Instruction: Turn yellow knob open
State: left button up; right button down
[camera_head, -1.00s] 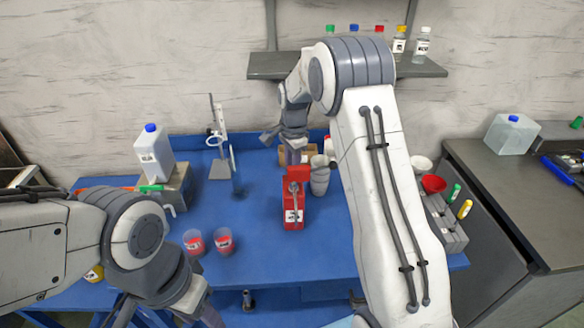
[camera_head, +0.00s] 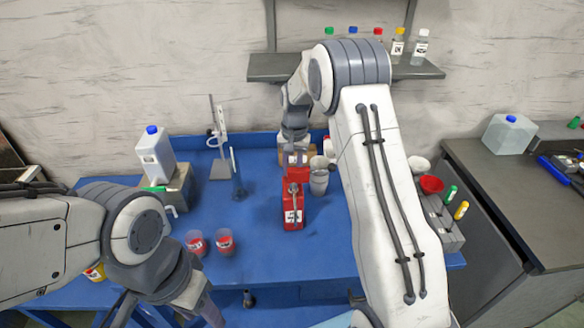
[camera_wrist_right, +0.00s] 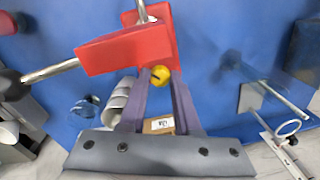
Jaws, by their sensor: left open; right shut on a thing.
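The yellow knob (camera_wrist_right: 160,75) shows in the right wrist view on the end of a red block (camera_wrist_right: 125,48) with metal rods. My right gripper (camera_wrist_right: 160,82) is shut on the knob, its two fingers closing in from below in that view. In the head view the red device (camera_head: 293,212) stands on the blue table, with my right gripper (camera_head: 296,160) at its far side; the knob is hidden there. My left gripper (camera_head: 208,310) is open and low at the front edge of the table, away from the device, its fingertips partly unclear.
Two cups with red contents (camera_head: 224,240) stand left of the device. Grey cups (camera_head: 319,180) stand close to its right. A stand (camera_head: 218,165) and a white jug (camera_head: 155,155) are at the back left. A bottle rack (camera_head: 445,222) is at the right.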

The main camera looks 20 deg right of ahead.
jog(key=n, duration=0.4)
jog(key=shift+w+n+p, duration=0.1)
jog(key=shift+n+p, duration=0.2)
jog(key=n, duration=0.4)
jog(key=shift+n, duration=0.4)
jog(key=c, duration=0.6)
grip_release()
jog(key=shift+r, duration=0.55)
notch_tip(320, 180, up, 10)
jog(key=b, duration=0.1)
jog(key=shift+d+f+b, duration=0.25)
jog(key=shift+b, duration=0.15)
